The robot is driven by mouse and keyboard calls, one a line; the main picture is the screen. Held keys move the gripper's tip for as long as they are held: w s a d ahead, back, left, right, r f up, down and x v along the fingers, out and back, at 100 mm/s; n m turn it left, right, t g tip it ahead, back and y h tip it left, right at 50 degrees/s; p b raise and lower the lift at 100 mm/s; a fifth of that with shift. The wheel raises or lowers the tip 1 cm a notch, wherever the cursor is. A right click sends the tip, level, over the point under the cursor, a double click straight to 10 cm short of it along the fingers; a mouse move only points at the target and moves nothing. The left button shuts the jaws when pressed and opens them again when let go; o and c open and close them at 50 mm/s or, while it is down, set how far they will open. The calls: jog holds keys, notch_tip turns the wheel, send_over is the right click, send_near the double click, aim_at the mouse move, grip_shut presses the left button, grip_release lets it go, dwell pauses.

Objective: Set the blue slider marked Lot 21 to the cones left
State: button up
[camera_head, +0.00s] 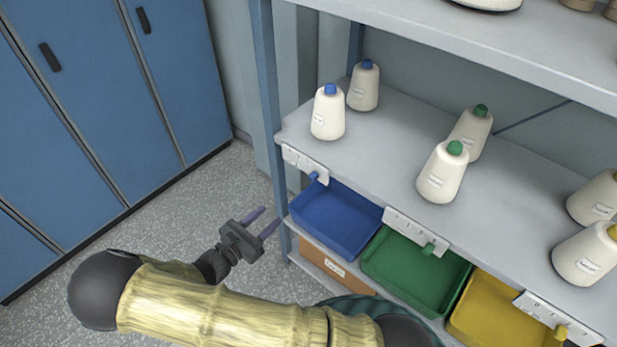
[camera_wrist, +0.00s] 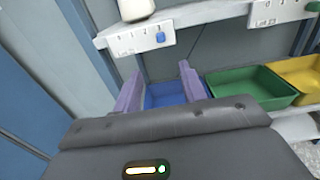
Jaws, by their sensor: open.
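The blue slider (camera_head: 314,176) sits at the right part of a white scale plate (camera_head: 304,163) on the shelf edge. In the wrist view the slider (camera_wrist: 160,38) lies toward the right end of the plate (camera_wrist: 140,38), whose small numerals I cannot read reliably. I see no legible Lot 21 marking. Two white cones with blue tops, a front one (camera_head: 328,113) and a rear one (camera_head: 364,86), stand on the shelf above. My gripper (camera_head: 271,215) is open and empty, left of and below the slider, apart from it. Its fingers (camera_wrist: 158,70) point toward the shelf below the plate.
Below the shelf are a blue tray (camera_head: 338,222), a green tray (camera_head: 410,272) and a yellow tray (camera_head: 490,318). A green slider (camera_head: 429,248) and a yellow slider (camera_head: 561,332) sit on similar plates. A blue shelf post (camera_head: 267,90) stands left. The floor before the lockers is clear.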

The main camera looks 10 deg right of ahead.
aim_at(310, 179)
jog(key=p+x, duration=0.3)
jog(key=x, duration=1.4)
jog(key=shift+w+d, duration=0.1)
jog(key=shift+d, duration=0.1)
jog(key=shift+f, duration=0.1)
grip_shut()
